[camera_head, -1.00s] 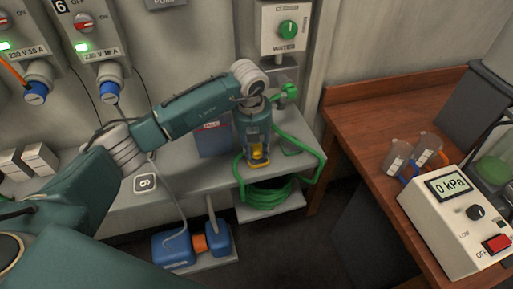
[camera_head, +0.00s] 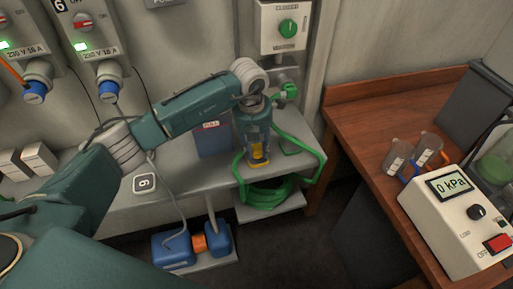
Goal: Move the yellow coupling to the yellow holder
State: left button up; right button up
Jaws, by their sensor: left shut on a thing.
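My left gripper (camera_head: 258,160) points down at the front part of the grey shelf (camera_head: 190,190), below the water valve box. It is shut on a small yellow piece, which I take to be the yellow coupling (camera_head: 259,153). The fingers hide much of the coupling, and I cannot tell whether it touches the shelf. I cannot make out a separate yellow holder. My right gripper is not in view.
A green hose (camera_head: 312,168) loops around the gripper, with a coil (camera_head: 268,195) below. A blue box (camera_head: 213,140) stands close left of the gripper. A wooden bench (camera_head: 375,125) at right carries beakers and a pressure meter (camera_head: 455,220).

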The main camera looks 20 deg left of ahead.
aim_at(254, 149)
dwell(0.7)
pick_arm(q)
jog(key=shift+f+b, duration=0.5)
jog(key=shift+b, duration=0.05)
jog(key=o, duration=1.1)
jog(key=shift+o, duration=0.2)
jog(key=shift+r, duration=0.1)
notch_tip(254, 149, up, 12)
jog(key=s, duration=0.1)
jog(key=shift+a, duration=0.25)
jog(key=shift+s, duration=0.1)
